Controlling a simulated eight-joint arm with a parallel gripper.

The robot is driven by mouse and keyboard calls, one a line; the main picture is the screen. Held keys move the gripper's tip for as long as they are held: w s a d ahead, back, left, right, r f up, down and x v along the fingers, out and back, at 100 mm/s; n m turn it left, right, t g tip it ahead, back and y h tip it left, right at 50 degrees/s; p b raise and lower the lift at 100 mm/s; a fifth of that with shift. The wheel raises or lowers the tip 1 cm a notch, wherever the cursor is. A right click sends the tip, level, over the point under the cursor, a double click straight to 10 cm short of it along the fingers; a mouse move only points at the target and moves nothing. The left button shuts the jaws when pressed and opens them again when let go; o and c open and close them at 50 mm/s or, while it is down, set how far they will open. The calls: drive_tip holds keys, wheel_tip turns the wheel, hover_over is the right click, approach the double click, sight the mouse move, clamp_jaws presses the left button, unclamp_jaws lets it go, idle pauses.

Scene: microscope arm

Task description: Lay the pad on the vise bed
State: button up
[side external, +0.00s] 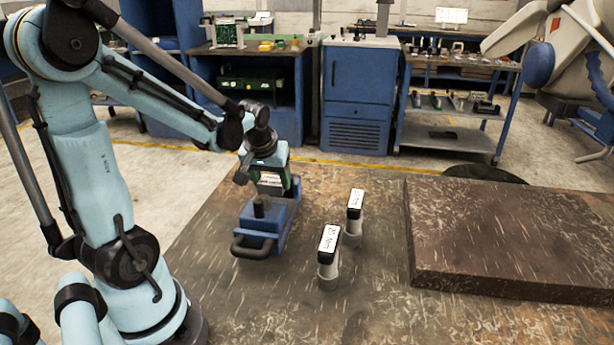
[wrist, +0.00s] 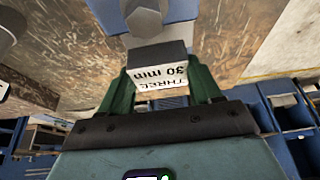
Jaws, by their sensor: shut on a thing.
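My gripper, with green fingers, shows in the wrist view (wrist: 160,88) and in the side view (side external: 275,184). It is shut on a dark pad (wrist: 158,58) whose white label reads "THREE 30 mm". The blue vise (side external: 262,226) stands on the brown table with its handle toward the camera. My gripper is over the vise's far end. In the wrist view, a blue part of the vise (wrist: 108,14) and a grey hex-shaped part (wrist: 143,18) show just beyond the pad. Whether the pad touches the vise bed cannot be told, and the bed is mostly hidden.
Two upright pieces with black tops and white labels stand right of the vise, one nearer (side external: 328,257) and one farther (side external: 354,216). A thick brown slab (side external: 510,235) lies at the right of the table (side external: 400,325). The table front is clear.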

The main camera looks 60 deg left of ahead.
sight(272, 193)
drive_tip(key=shift+f, duration=2)
drive_tip(key=shift+f, duration=0.1)
drive_tip(key=o, duration=1.6)
drive_tip(key=v, duration=1.2)
drive_tip(key=d+f+m+t+h, duration=0.1)
drive_tip(key=d+m+t+h, duration=0.2)
drive_tip(key=d+m, duration=0.6)
drive_tip(key=d+t, duration=0.1)
drive_tip(key=d, duration=0.6)
drive_tip(key=shift+w, duration=0.15)
